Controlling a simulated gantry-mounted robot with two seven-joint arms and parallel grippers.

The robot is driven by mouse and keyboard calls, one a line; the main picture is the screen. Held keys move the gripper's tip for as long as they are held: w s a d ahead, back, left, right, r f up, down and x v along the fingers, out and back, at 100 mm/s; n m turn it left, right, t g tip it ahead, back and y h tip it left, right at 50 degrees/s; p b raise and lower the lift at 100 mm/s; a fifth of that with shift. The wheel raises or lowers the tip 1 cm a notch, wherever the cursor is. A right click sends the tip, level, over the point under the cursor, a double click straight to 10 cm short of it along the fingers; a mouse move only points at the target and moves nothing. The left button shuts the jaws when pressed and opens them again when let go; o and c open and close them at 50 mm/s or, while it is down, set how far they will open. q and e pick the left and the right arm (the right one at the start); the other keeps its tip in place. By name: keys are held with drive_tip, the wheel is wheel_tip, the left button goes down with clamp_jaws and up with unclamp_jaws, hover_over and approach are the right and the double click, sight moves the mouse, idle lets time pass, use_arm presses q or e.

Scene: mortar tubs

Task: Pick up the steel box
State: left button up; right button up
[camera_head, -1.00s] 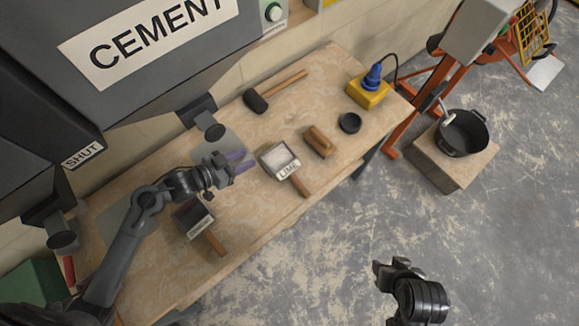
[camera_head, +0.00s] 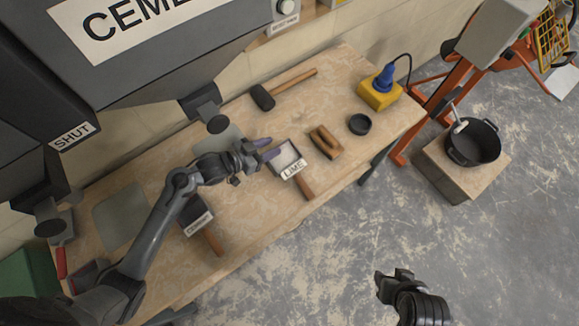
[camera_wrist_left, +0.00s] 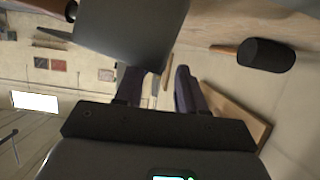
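A grey steel box with a LIME label (camera_head: 288,157) and a wooden handle lies on the workbench. My left gripper (camera_head: 265,149) is at its upper left edge, fingers spread apart. In the left wrist view a dark grey face, apparently the box (camera_wrist_left: 130,32), is close up and covers the tip of one finger. My left gripper also shows there (camera_wrist_left: 157,88), with a gap between its fingers. I cannot tell whether they touch the box. A similar dark box labelled CEMENT (camera_head: 194,213) lies left of it. My right gripper (camera_head: 393,277) is over the floor, apart from everything.
A wooden float (camera_head: 326,142), a black round dish (camera_head: 360,124), a yellow and blue device (camera_head: 379,91) and a mallet (camera_head: 263,97) lie on the workbench (camera_head: 150,185). The cement hopper (camera_head: 150,60) overhangs its back. A black tub (camera_head: 472,143) stands on a block at right.

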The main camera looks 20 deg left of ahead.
sight(278, 145)
use_arm(q)
drive_tip(key=x, duration=0.3)
clamp_jaws()
idle(0.3)
